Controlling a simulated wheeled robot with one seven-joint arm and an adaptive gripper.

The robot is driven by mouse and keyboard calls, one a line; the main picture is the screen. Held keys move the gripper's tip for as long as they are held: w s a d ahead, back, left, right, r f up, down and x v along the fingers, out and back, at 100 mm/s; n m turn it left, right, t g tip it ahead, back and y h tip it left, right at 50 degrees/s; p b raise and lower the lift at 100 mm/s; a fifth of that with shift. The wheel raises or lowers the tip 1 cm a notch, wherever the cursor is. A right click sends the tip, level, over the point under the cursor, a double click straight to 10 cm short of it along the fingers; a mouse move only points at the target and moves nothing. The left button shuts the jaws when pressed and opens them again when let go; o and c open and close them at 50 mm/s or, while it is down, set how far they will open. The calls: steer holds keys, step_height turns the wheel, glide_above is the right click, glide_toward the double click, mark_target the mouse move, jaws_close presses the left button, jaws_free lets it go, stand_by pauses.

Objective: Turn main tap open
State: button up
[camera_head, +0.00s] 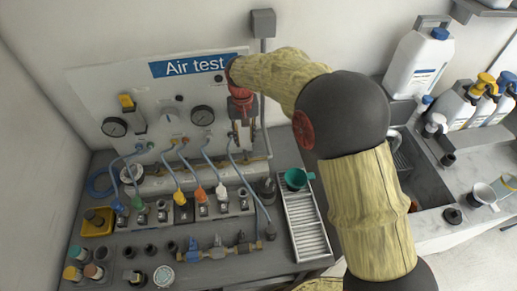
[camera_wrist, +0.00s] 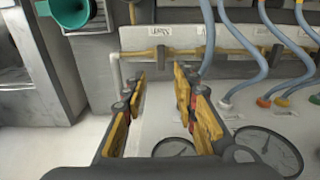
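My gripper (camera_head: 241,132) hangs in front of the right side of the white "Air test" panel (camera_head: 85,92), fingers downward. In the wrist view its two yellow-padded fingers (camera_wrist: 159,86) are apart with nothing between them. Beyond the fingertips a brass pipe (camera_wrist: 215,47) runs along the panel's base and carries a dark grey fitting (camera_wrist: 162,54). I cannot tell which part is the main tap. A fitting with blue valve bodies (camera_head: 215,248) lies at the bench front. My arm and gripper hide part of the panel's right side.
Pressure gauges (camera_head: 203,115) and blue hoses (camera_head: 207,157) are close left of my gripper. A green cup (camera_head: 296,179) sits at a ridged metal tray (camera_head: 306,224) on the right. Bottles (camera_head: 418,63) and a sink (camera_head: 432,190) are farther right. Small parts crowd the bench front.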

mark_target(245, 154)
steer(key=f, duration=0.4)
steer(key=f+b, duration=0.1)
steer(key=f, duration=0.3)
steer(key=shift+s+a+f+b, duration=0.1)
steer(key=shift+s+b, duration=0.1)
steer(key=shift+b, duration=0.1)
steer(key=c, duration=0.3)
steer(key=c, duration=0.4)
jaws_close()
